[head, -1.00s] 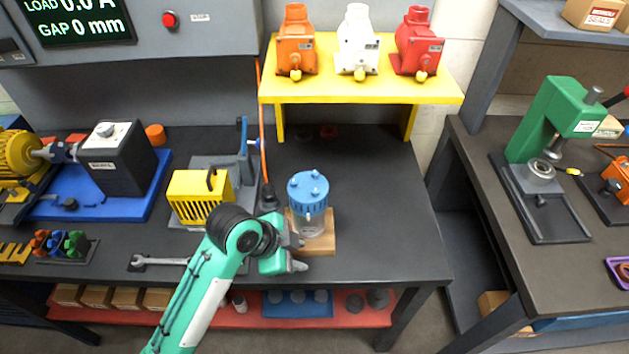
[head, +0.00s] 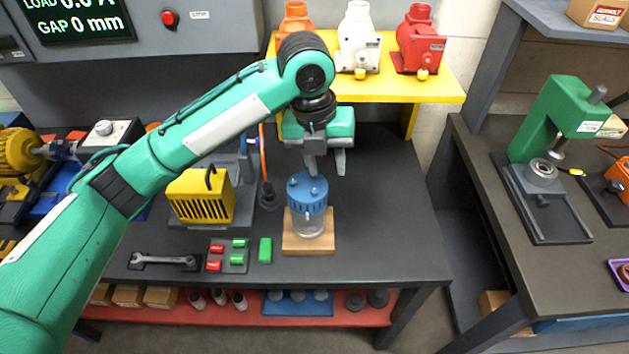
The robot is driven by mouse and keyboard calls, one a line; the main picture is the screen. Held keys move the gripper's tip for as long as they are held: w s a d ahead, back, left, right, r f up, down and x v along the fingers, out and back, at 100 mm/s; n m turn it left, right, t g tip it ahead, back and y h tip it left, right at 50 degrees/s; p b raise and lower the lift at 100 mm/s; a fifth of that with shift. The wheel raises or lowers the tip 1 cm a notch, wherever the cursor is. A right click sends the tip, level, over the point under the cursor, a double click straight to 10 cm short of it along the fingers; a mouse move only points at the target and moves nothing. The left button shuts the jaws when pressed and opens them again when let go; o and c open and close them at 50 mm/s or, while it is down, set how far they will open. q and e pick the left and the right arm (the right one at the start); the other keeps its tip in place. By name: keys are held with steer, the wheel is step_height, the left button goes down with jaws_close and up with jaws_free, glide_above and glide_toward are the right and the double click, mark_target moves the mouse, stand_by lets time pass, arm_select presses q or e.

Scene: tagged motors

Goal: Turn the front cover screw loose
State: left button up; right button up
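A blue cover (head: 307,187) with small knobs around its top sits on a clear cylinder (head: 311,223), upright on a wooden block (head: 296,243) near the middle of the bench. The single screws on the cover are too small to tell apart clearly, the front one included. My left gripper (head: 327,170) hangs above the cover with its fingers pointing down. Its two fingers are apart, with nothing visible between them. One finger overlaps the back of the cover in the picture, and I cannot tell whether it touches. My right gripper is not in view.
A yellow shelf (head: 437,90) holding orange, white and red motors stands behind the gripper. Left of the cylinder are a yellow slotted housing (head: 200,197), a wrench (head: 165,260) and a panel with red and green buttons (head: 229,256). The bench right of the block is clear.

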mark_target(314, 190)
arm_select(q)
step_height(314, 190, up, 6)
steer(key=w+a+m+y, duration=0.2)
steer(key=m, duration=0.1)
steer(key=shift+m, duration=0.3)
steer(key=f+p, duration=0.1)
steer(key=f, duration=0.6)
steer(key=f+p, duration=0.2)
steer(key=f, duration=0.5)
steer(key=shift+s, duration=0.2)
steer(key=shift+r, duration=0.1)
